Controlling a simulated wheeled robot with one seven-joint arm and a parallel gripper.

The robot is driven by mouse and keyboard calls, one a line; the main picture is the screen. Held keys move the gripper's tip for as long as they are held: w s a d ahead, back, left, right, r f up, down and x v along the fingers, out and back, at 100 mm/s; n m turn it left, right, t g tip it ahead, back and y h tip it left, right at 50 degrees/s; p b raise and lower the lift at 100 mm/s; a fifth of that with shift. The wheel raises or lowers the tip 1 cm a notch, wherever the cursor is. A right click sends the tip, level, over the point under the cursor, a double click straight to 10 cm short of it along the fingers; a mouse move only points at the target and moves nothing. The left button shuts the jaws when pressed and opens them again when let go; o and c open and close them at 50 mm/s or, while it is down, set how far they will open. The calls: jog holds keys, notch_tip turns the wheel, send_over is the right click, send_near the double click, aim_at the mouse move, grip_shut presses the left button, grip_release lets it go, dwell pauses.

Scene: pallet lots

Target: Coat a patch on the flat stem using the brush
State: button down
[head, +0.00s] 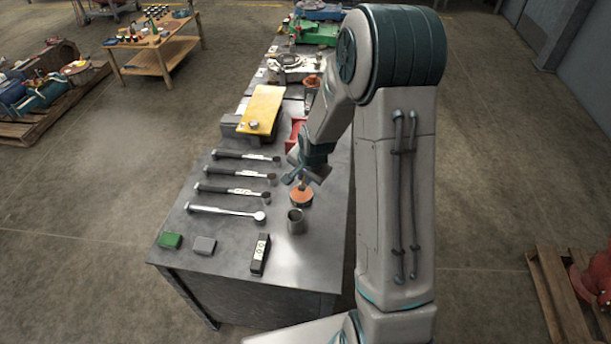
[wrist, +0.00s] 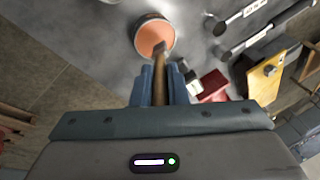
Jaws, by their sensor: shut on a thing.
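My gripper (head: 306,178) is low over the metal bench. In the wrist view my gripper (wrist: 165,82) has its blue fingers shut on the brown handle of the brush (wrist: 160,58). The brush's tip overlaps the near rim of a round pot of orange coating (wrist: 151,37). Whether the tip touches the coating is unclear. The pot (head: 301,198) also shows in the head view, just below the gripper. I cannot pick out the flat stem for sure. A yellow plate (head: 263,104) with a small pale piece on it lies farther back; the plate also shows in the wrist view (wrist: 262,78).
An open grey cup (head: 295,224) stands near the pot. Several wrenches (head: 228,213) lie in a row to the left. A red bin (head: 297,132) is behind the gripper.

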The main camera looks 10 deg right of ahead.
jog(key=shift+f+b, duration=0.6)
jog(key=shift+b, duration=0.05)
dwell(1.7)
jog(key=shift+r+p, duration=2.05)
jog(key=shift+r, duration=1.55)
